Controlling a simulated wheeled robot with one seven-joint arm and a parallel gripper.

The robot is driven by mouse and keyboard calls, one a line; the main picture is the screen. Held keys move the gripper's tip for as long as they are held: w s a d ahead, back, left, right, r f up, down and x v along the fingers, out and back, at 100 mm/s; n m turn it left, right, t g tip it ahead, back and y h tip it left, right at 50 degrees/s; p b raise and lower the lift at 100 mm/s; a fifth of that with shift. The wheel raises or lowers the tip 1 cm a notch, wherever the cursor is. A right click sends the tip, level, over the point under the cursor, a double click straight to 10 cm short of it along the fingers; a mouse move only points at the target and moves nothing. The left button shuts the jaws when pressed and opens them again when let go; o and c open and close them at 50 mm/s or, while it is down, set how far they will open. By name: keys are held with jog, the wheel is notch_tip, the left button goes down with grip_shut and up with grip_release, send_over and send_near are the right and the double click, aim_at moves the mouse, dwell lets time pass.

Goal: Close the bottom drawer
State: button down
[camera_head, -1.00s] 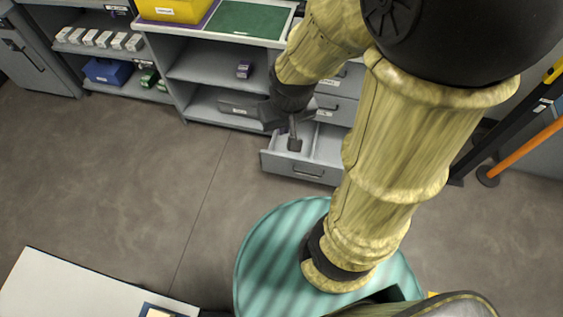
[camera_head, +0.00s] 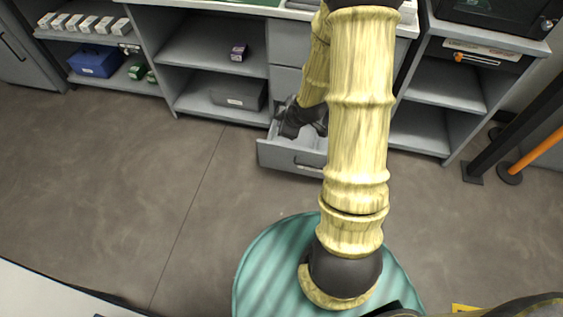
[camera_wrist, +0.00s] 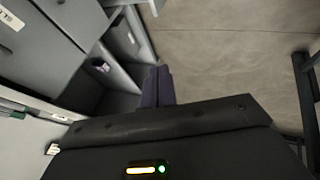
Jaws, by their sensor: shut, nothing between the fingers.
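The bottom drawer (camera_head: 290,157) is pulled out of the grey cabinet in the head view. Its front panel and handle face the open floor, and part of its inside shows. My gripper (camera_head: 287,131) is low at the drawer's left part, at or over its opening. My arm hides part of the drawer, and I cannot tell whether the gripper touches it. In the wrist view my gripper's two dark fingers (camera_wrist: 158,86) are together with nothing between them. I cannot pick out the open drawer for certain in the wrist view.
Open shelves left of the drawer hold a grey box (camera_head: 239,94) and a small purple box (camera_head: 238,52). More shelves (camera_head: 422,128) stand to the right. A black post and an orange pole (camera_head: 535,150) stand at far right. The floor (camera_head: 200,170) in front is clear.

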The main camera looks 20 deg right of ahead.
jog(key=w+d+f+n+t+y+b, duration=0.1)
jog(key=f+n+t+b, duration=0.3)
jog(key=f+b, duration=1.1)
jog(key=w+d+f+n+t+y+b, duration=0.1)
jog(key=d+f+n+t+b, duration=0.3)
jog(key=f+b, duration=1.1)
notch_tip(320, 180, down, 12)
jog(key=w+t, duration=0.1)
jog(key=t, duration=0.2)
jog(key=shift+w+n, duration=0.15)
jog(key=shift+n, duration=0.15)
jog(key=b, duration=0.6)
send_near(276, 146)
jog(key=w+a, duration=0.3)
jog(key=shift+w+d+f+b, duration=0.15)
jog(key=shift+w+d+b, duration=0.75)
jog(key=shift+w+d, duration=0.3)
jog(key=shift+w+a, duration=0.15)
